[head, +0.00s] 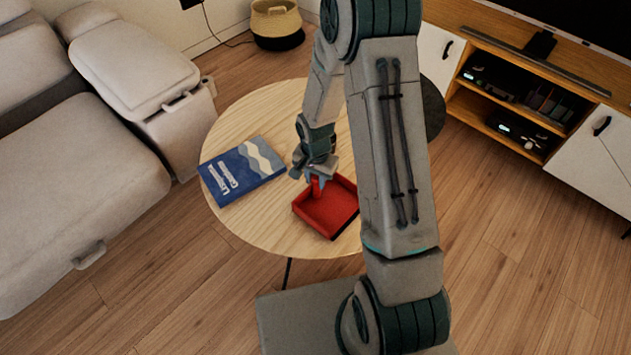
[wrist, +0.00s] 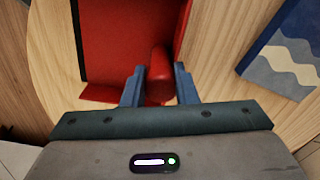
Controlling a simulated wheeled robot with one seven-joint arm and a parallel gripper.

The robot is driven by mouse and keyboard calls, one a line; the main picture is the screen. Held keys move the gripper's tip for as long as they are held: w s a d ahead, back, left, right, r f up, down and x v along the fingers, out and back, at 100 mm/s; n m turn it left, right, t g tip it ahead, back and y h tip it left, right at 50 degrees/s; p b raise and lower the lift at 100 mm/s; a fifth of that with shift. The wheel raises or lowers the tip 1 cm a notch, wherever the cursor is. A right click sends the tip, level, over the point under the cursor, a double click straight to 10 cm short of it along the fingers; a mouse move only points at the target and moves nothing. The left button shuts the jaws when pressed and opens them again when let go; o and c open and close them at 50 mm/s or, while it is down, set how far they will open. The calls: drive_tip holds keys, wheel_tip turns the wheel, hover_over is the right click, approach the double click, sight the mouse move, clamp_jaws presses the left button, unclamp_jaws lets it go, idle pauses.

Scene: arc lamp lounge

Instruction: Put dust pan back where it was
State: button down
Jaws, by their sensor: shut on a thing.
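The red dust pan (head: 328,212) is over the round wooden table (head: 245,122), near its front edge. In the head view I cannot tell whether it rests on the top or hangs just above it. My gripper (head: 316,176) is shut on its handle. In the wrist view the dust pan (wrist: 122,42) fills the upper middle, and its red handle (wrist: 160,75) sits between the two fingers of my gripper (wrist: 160,85). My arm hides the right part of the table.
A blue book (head: 242,170) lies on the table left of the dust pan; it also shows in the wrist view (wrist: 290,50). A beige sofa (head: 75,140) stands at the left. A media cabinet (head: 510,85) stands at the back right. A basket (head: 276,22) stands at the back.

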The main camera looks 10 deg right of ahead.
drive_tip(key=shift+f, duration=0.55)
drive_tip(key=shift+f, duration=0.2)
drive_tip(key=c, duration=1.1)
unclamp_jaws()
drive_tip(key=shift+c, duration=0.2)
